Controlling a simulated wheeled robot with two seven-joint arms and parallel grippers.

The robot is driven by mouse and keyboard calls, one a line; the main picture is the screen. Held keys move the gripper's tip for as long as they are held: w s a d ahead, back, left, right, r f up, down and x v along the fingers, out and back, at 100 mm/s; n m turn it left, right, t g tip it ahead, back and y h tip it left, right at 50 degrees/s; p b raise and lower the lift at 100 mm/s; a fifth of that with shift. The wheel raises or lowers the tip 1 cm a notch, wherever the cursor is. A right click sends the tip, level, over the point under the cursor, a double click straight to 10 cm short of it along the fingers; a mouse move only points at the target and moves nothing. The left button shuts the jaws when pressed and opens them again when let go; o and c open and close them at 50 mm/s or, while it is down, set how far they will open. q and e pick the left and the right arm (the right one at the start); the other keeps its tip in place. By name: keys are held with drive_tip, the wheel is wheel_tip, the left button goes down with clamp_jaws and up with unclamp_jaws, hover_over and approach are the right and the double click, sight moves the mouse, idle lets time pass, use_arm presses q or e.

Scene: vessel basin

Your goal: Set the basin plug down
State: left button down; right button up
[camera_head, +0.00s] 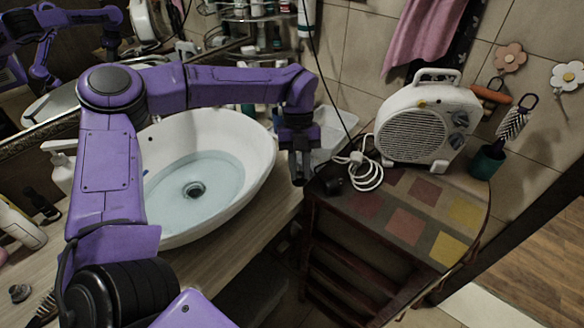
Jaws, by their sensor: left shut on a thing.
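The white oval basin (262,140) stands on the wooden counter and holds bluish water. Its drain (195,189) shows as a dark ring at the bottom. My left arm reaches over the basin from the left. My left gripper (298,172) points down just past the basin's right rim, near the left edge of the side table. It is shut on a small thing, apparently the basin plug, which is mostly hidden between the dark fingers. My right gripper is not in view.
A white fan heater (428,125) stands on the patchwork-topped side table (405,225), its coiled white cord (362,172) near the gripper. A green cup (486,162) holds a brush. The table's front top is clear.

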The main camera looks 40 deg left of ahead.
use_arm(q)
drive_tip(key=w+a+f, duration=0.1)
drive_tip(key=f, duration=0.1)
drive_tip(key=w+a+f+p, duration=0.1)
drive_tip(key=f, duration=0.1)
drive_tip(key=w+a+f+p, duration=0.1)
drive_tip(key=w+a+f, duration=0.1)
drive_tip(key=f, duration=0.1)
drive_tip(key=f+p, duration=0.1)
drive_tip(key=f, duration=0.1)
drive_tip(key=shift+w+a+f, duration=0.2)
drive_tip(key=shift+f+b, duration=0.3)
drive_tip(key=shift+b, duration=0.05)
drive_tip(key=c, duration=1)
unclamp_jaws()
drive_tip(key=shift+r, duration=0.2)
drive_tip(key=b+v, duration=0.2)
drive_tip(key=v, duration=1)
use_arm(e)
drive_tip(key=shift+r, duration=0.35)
